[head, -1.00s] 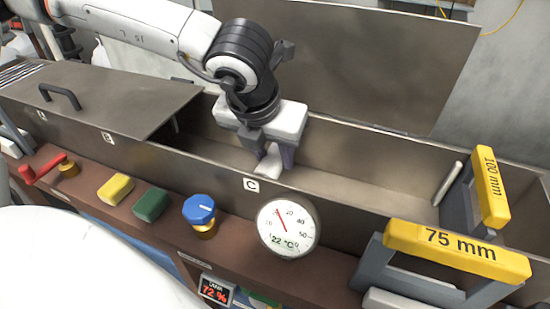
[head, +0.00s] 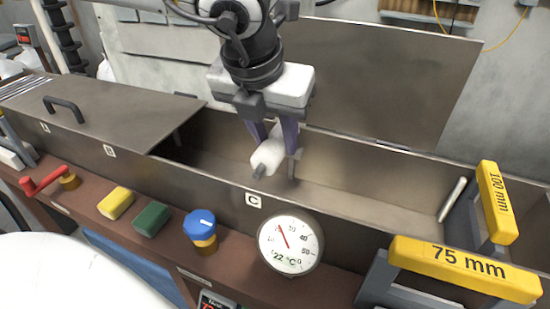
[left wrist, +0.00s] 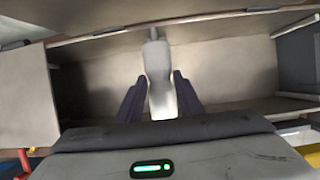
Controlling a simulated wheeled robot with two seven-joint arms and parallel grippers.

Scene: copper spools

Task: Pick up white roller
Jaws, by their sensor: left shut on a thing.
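The white roller (head: 266,158) has a light body with a small grey shaft end pointing toward the front left. My left gripper (head: 272,150) is shut on it, with a dark purple finger on each side, and holds it inside the open trough above compartment C. In the left wrist view the roller (left wrist: 158,80) lies lengthwise between the two fingers (left wrist: 158,98), its shaft end toward the top. The roller appears raised above the trough floor. My right gripper is not in view.
A metal lid (head: 110,108) covers the left part. Yellow-topped 75 mm (head: 465,268) and 100 mm (head: 495,203) frames stand at right. The trough floor (head: 370,203) right of the roller is clear.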

